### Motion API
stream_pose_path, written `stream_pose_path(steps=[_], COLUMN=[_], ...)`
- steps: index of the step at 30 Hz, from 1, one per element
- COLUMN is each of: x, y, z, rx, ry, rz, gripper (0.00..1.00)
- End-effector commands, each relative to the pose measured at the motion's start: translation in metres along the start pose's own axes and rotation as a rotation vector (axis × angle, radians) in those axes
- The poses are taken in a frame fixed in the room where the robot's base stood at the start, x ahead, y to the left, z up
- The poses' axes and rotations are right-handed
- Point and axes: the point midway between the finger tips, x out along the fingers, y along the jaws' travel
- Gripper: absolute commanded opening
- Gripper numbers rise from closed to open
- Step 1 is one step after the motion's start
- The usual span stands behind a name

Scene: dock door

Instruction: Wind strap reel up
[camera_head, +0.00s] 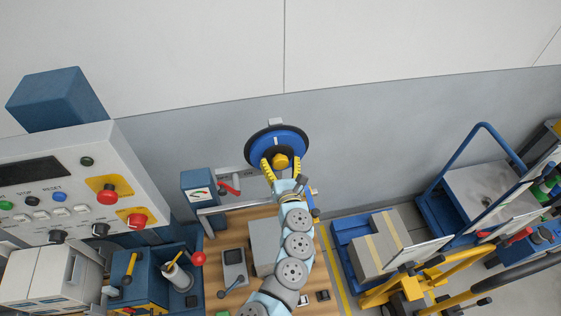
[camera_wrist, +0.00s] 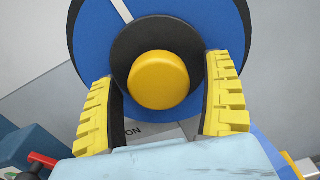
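The strap reel (camera_head: 278,143) is a blue disc with a black rim, mounted at the grey wall. It has a yellow knob on a dark hub at its centre, and a white line runs up from the hub. In the wrist view the reel (camera_wrist: 212,45) fills the upper middle. My gripper (camera_head: 281,166) is at the reel, its yellow ribbed fingers spread apart. In the wrist view the fingers stand left and right of the yellow knob (camera_wrist: 158,80), with a visible gap on each side. My gripper holds nothing. The lower part of the reel is partly hidden behind my gripper.
A control panel (camera_head: 60,190) with coloured buttons stands at the left. A blue gauge box (camera_head: 198,190) and a red-handled lever (camera_head: 229,188) are left of my gripper. A wooden bench (camera_head: 240,220) lies below. Boxes (camera_head: 383,245) and a blue cart (camera_head: 440,205) stand right.

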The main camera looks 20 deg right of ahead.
Motion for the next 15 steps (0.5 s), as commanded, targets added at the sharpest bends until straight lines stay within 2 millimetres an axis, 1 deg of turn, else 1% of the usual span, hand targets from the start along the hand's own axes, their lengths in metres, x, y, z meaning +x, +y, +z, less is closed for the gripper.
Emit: stream_pose_path(steps=[9, 15], x=[-0.001, -0.013], y=[0.0, 0.001], z=[0.001, 0.0], rx=[0.0, 0.002], ry=[-0.001, -0.001], rz=[0.0, 0.0], gripper=[0.82, 0.82])
